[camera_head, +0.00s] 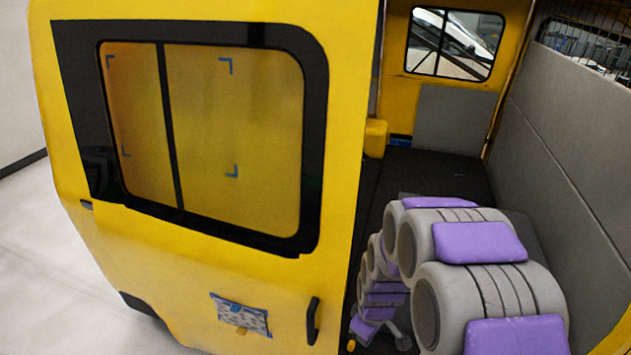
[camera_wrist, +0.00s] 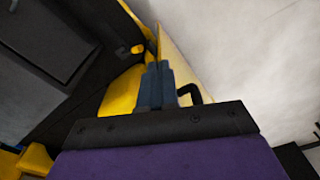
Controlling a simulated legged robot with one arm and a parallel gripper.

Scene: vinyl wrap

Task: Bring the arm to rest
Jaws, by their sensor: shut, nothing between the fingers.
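My arm, with grey rounded links and purple pads, rises at the lower right of the head view, in front of the open van interior. Its far links bend down and away beside the door edge. My gripper (camera_wrist: 155,82) shows in the wrist view as two blue-grey fingers side by side, shut and empty. They point toward the edge of the yellow door (camera_wrist: 122,92). I cannot clearly make out the fingers in the head view, where nearer links cover part of the arm.
The handle (camera_wrist: 190,94) lies close beyond my fingers. Dark van floor (camera_head: 440,172) is open behind my arm; a grey wall panel (camera_head: 560,150) bounds the right.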

